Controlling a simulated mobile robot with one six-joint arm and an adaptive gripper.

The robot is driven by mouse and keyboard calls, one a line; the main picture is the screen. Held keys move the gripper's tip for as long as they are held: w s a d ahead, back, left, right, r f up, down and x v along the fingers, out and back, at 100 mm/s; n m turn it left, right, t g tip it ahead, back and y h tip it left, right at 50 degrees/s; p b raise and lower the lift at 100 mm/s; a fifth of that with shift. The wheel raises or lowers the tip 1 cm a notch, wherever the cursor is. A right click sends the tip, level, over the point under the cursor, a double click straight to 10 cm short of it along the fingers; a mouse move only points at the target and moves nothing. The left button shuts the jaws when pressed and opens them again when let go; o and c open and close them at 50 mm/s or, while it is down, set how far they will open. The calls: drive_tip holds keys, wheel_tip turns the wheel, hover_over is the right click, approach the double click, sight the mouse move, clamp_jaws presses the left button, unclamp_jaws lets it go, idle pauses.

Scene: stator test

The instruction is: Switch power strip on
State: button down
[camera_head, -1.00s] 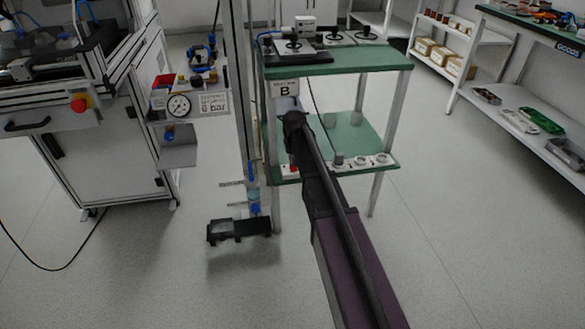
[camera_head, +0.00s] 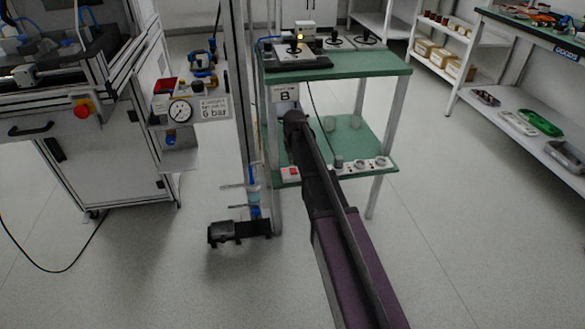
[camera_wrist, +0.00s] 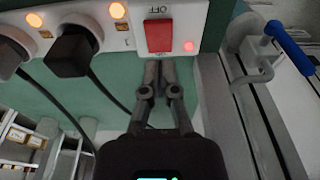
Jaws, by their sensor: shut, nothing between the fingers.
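The white power strip (camera_wrist: 205,14) runs along the top of the wrist view. Its red rocker switch (camera_wrist: 159,36) has "OFF" printed above it, and a small red lamp (camera_wrist: 188,46) glows beside it. Orange lamps (camera_wrist: 117,10) glow by the sockets. My gripper (camera_wrist: 161,66) is shut and empty, its fingertips just below the switch; I cannot tell whether they touch the strip. In the head view the strip (camera_head: 371,165) lies along the front edge of the green lower shelf, with the red switch (camera_head: 292,171) at its left end. My arm hides the fingers there.
A black plug (camera_wrist: 72,52) with a cable sits left of the switch. A blue-handled part (camera_wrist: 290,47) stands at the right. The green table (camera_head: 375,64) carries a device with a yellow light (camera_head: 299,37). Floor right of the table is clear.

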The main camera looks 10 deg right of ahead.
sight(293, 169)
drive_tip(key=shift+r+p, duration=2.2)
drive_tip(key=shift+r, duration=0.2)
drive_tip(key=s+g, duration=0.2)
drive_tip(key=s, duration=2.8)
wheel_tip(293, 169, up, 37)
drive_tip(key=w+p, duration=0.1)
drive_tip(key=p, duration=3.6)
drive_tip(key=shift+a, duration=0.15)
